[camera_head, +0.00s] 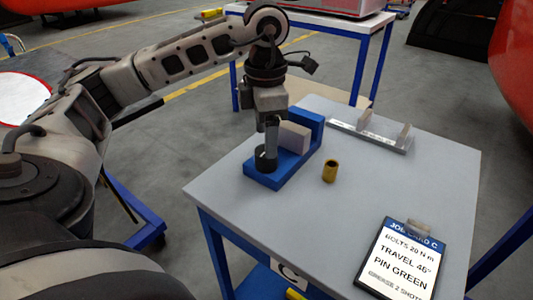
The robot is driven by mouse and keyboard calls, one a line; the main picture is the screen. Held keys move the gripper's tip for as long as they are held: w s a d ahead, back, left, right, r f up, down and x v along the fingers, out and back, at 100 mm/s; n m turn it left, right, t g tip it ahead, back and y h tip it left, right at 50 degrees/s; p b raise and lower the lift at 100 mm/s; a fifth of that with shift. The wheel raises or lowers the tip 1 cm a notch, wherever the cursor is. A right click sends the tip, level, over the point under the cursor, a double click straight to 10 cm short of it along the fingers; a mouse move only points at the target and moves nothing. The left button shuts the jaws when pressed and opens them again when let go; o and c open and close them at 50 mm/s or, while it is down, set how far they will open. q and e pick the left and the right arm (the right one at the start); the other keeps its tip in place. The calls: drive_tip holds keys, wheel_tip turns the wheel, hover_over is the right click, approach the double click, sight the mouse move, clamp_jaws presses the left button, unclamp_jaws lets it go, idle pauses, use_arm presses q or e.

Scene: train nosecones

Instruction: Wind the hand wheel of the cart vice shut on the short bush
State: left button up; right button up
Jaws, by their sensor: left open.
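The cart vice (310,133) is a blue block with a pale grey jaw (294,138), at the left part of the grey cart top. A dark round piece at its near end looks like the hand wheel (264,163). My left gripper (270,148) points down right over this wheel, its fingers open; whether they touch it I cannot tell. A short brass-coloured bush (330,171) stands upright on the cart top, to the right of the vice and apart from it. The gap between the vice jaws is partly hidden, so I cannot tell whether anything sits there. My right gripper is out of view.
A clear-grey rack (370,133) with upright pieces lies at the back of the cart top (400,180). A job card on a clipboard (402,260) lies at the near right. The middle is free. Another blue-legged table (330,25) stands behind.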

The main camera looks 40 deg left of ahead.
use_arm(q)
wheel_tip(320, 180, down, 5)
drive_tip(key=shift+r, duration=0.1)
idle(0.3)
drive_tip(key=c, duration=1)
drive_tip(key=shift+w+m+b, duration=0.1)
drive_tip(key=shift+m+b, duration=0.3)
drive_tip(key=shift+b, duration=0.05)
drive_tip(key=shift+m, duration=0.3)
drive_tip(key=o, duration=1)
